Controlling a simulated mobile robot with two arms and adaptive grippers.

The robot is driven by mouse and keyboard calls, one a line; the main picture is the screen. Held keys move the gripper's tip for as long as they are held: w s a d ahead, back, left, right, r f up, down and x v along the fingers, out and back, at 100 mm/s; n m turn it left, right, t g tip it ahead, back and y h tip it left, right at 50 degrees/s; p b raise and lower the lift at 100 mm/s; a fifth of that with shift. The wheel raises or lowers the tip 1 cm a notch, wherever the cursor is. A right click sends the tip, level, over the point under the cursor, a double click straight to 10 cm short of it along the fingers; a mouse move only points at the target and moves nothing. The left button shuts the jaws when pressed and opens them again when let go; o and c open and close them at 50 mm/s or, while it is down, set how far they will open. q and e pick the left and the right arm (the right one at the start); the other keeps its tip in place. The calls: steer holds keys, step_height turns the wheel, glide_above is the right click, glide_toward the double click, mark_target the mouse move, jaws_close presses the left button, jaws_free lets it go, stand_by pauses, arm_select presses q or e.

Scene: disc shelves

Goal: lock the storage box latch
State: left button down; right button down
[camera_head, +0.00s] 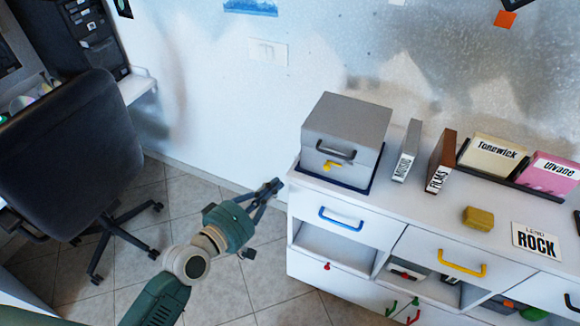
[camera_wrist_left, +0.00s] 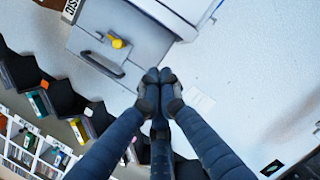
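The storage box (camera_head: 345,118) is a grey box on a dark base at the left end of the white cabinet top. Its front has a dark handle (camera_head: 336,152) with a small yellow latch (camera_head: 332,165) just below it. My left gripper (camera_head: 277,184) is left of and below the box, apart from it. In the left wrist view its fingertips (camera_wrist_left: 159,75) are together with nothing between them. That view also shows the grey box front (camera_wrist_left: 140,37), dark handle (camera_wrist_left: 102,64) and yellow latch (camera_wrist_left: 118,42), up and left of the fingertips. My right gripper is not in view.
Right of the box stand a grey "MUSIC" divider (camera_head: 407,150), a brown "FILMS" divider (camera_head: 442,160) and a yellow block (camera_head: 478,218). A drawer with a blue handle (camera_head: 341,219) is below the box. An office chair (camera_head: 75,150) stands left; floor between is clear.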

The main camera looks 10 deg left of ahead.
arm_select(q)
step_height(320, 180, up, 4)
steer(key=h, duration=0.1)
steer(key=shift+t, duration=0.3)
steer(key=x, duration=0.4)
steer(key=p+x, duration=0.1)
steer(key=x, duration=0.4)
steer(key=shift+s+d+r+p, duration=0.1)
steer(key=shift+d+r+p, duration=0.1)
steer(key=shift+d+p, duration=0.15)
steer(key=d, duration=0.1)
steer(key=d+f, duration=0.1)
steer(key=d, duration=0.1)
steer(key=shift+s+f+p, duration=0.1)
steer(key=shift+f+p, duration=0.1)
steer(key=shift+p, duration=0.15)
steer(key=shift+s+d+f, duration=0.15)
steer(key=shift+s+d, duration=0.1)
steer(key=shift+d, duration=0.2)
steer(key=shift+f, duration=0.1)
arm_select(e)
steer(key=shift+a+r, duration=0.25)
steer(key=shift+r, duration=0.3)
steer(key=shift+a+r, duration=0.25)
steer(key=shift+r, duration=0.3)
